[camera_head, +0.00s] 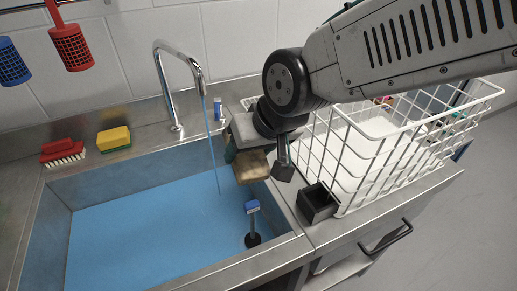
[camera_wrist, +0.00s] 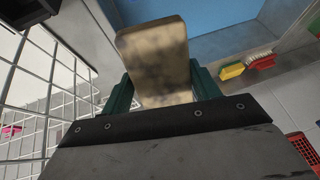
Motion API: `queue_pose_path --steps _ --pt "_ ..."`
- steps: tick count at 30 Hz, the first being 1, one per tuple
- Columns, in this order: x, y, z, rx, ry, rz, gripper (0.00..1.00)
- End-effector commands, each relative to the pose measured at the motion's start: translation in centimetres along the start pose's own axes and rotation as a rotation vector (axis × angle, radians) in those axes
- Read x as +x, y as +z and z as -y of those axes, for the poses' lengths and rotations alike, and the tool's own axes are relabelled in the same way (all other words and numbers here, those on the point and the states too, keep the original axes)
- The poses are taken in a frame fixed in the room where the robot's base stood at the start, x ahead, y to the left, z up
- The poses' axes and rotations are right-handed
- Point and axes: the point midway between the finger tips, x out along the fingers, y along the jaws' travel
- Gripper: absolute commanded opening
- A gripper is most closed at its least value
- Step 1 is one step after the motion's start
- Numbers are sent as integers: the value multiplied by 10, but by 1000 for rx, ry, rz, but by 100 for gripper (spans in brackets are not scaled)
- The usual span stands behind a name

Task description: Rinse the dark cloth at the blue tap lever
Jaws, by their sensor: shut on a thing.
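My gripper (camera_head: 243,152) is over the right side of the sink, beside the tap. Its green fingers are shut on a flat tan cloth (camera_head: 252,168) with dark stains. In the wrist view the cloth (camera_wrist: 155,60) sticks out beyond the fingers. The curved metal tap (camera_head: 162,75) stands at the back of the sink, and a thin stream of water (camera_head: 213,150) falls from its spout. The stream passes left of the cloth, apart from it in the head view. A blue tap lever (camera_head: 217,106) shows behind the stream, left of my wrist.
The sink (camera_head: 130,240) has a blue floor. A blue-topped rod on a black foot (camera_head: 252,225) stands in it at right. A white wire basket (camera_head: 380,150) and small black box (camera_head: 317,203) are right. A red brush (camera_head: 62,152) and yellow sponge (camera_head: 114,138) lie on the back ledge.

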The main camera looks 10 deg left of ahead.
Motion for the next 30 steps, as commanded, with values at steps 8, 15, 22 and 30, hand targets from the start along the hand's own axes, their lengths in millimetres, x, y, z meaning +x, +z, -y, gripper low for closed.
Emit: queue_pose_path --steps 8,15,22,30 --pt "19 -20 10 -3 -1 3 39" --pt "35 -37 17 -2 -1 2 39" --pt "49 -53 23 -2 -1 2 39" --pt "66 -72 31 -2 0 1 39"
